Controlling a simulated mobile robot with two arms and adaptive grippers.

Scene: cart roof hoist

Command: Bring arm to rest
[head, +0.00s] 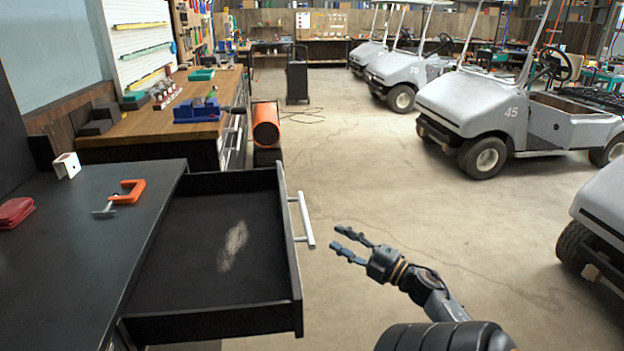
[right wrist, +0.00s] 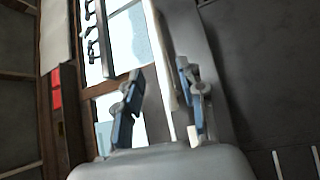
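My right gripper (head: 341,245) is open and empty in the head view. It hangs over the floor just to the right of the open drawer's silver handle (head: 303,220), apart from it. In the right wrist view its two blue-padded fingers (right wrist: 160,105) stand apart with nothing held between them. My right arm comes in from the bottom right of the head view. My left gripper is not in view.
The black drawer (head: 292,260) is pulled out and empty but for a pale scuff. An orange clamp (head: 128,192), a white bracket (head: 67,165) and red pads (head: 15,212) lie on the dark worktop (head: 80,262). Golf carts (head: 490,115) stand at the right. The middle floor is clear.

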